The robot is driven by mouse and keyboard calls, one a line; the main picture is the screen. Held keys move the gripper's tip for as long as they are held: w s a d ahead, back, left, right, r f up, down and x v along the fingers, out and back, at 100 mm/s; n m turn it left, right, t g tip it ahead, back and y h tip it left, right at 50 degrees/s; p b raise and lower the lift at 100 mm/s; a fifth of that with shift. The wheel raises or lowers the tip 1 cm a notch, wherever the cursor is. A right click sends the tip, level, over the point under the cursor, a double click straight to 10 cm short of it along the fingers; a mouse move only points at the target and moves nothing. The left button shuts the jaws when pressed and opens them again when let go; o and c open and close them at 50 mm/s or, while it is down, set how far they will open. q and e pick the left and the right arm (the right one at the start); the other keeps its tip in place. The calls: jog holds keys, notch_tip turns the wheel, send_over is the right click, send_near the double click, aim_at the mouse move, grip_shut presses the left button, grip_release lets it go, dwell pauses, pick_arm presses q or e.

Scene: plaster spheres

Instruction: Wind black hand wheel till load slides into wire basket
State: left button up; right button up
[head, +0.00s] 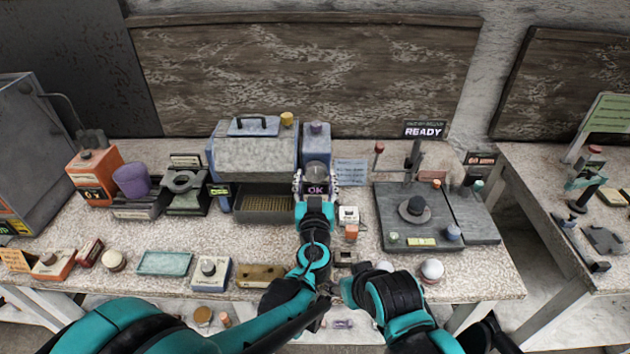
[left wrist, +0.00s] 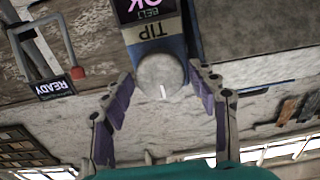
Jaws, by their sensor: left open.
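The blue-grey machine (head: 262,155) has a rounded hood and a side housing (head: 315,140) at its right. A mesh-like tray (head: 264,216), which may be the wire basket, sits at its front. A grey round knob with a white mark (left wrist: 161,76) shows in the left wrist view under a "TIP" label; it looks grey rather than black, so I cannot tell if it is the hand wheel. My left gripper (head: 315,187) is open in front of the housing. Its purple-padded fingers (left wrist: 162,100) stand either side of the knob, apparently apart from it. No load is visible. My right gripper does not show clearly.
An "OK" display (head: 316,189) is close to my left gripper. A small white block (head: 348,214) stands just right of it. A teal tray (head: 164,263) lies left.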

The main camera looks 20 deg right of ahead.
pick_arm(q)
jog(key=c, duration=0.9)
